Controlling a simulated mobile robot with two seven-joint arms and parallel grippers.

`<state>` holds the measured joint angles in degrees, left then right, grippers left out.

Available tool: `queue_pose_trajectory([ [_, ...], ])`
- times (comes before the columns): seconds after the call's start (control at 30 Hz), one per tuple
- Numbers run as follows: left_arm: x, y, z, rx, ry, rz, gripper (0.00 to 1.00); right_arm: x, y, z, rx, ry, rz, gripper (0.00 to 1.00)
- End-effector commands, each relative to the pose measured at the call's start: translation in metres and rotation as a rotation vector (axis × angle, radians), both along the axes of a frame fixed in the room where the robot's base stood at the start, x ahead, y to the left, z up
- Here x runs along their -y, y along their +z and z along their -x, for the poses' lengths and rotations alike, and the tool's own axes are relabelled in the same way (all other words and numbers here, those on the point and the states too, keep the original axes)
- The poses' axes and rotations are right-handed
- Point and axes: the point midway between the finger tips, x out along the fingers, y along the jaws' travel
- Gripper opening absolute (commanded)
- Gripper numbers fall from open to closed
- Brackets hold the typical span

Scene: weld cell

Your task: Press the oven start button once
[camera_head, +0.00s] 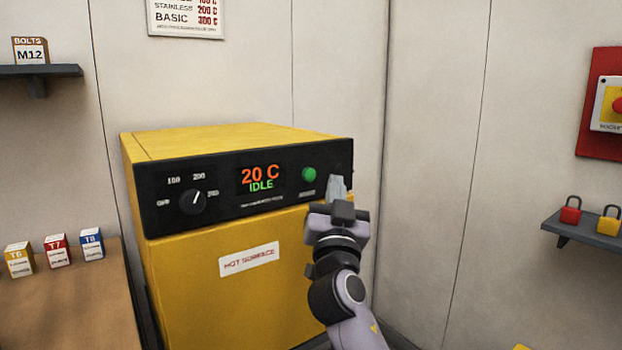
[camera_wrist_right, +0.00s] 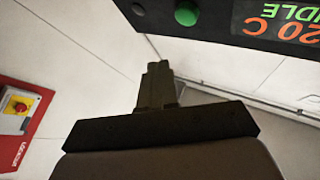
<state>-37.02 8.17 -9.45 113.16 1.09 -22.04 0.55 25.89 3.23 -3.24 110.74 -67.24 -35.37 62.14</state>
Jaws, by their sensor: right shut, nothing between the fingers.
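The yellow oven (camera_head: 220,290) has a black control panel with a display reading "20 C" and "IDLE" in the head view. The green start button (camera_head: 309,174) is round and sits right of the display. A black dial (camera_head: 193,202) is on the panel's left. My right gripper (camera_head: 337,185) is shut and empty, in front of the panel's right end, to the right of and slightly below the button. In the right wrist view the fingertips (camera_wrist_right: 158,68) are together, and the green button (camera_wrist_right: 187,13) shows above them, apart from them. My left gripper is not in view.
A wooden bench (camera_head: 75,300) with small boxes stands left of the oven. A shelf (camera_head: 585,230) with padlocks and a red panel (camera_head: 605,140) with an emergency button are on the right wall. Space between oven and right wall is narrow.

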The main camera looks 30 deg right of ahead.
Motion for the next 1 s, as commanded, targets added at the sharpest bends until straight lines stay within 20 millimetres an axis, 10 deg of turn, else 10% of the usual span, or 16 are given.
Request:
queue_pose_trajectory([
  [0.4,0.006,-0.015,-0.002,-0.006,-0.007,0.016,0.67,-0.003,-0.001,-0.039,0.001,-0.001,0.0,0.0],
  [1.0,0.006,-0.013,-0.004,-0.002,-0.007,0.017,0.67,-0.003,0.0,-0.041,0.0,0.0,0.0,0.0],
])
